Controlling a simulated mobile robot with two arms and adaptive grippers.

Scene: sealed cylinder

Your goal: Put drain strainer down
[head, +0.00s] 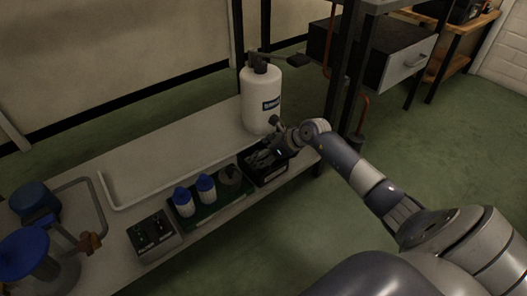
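My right gripper (262,155) is at the black open bin (270,177) near the right end of the bench (120,174), with its fingers at or just over the opening. It is small and dark here, so I cannot tell whether it is open or shut or holds anything. I cannot pick out the drain strainer for certain. A grey round piece (230,175) sits in the dark green tray (205,217), left of the bin. My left gripper is not in view.
A white bottle (258,92) with a black top stands behind the bin. Two blue-capped containers (183,198) stand in the tray. A control box (154,236) and a blue-topped apparatus (22,252) are further left. A dark rack post (345,75) stands behind my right arm.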

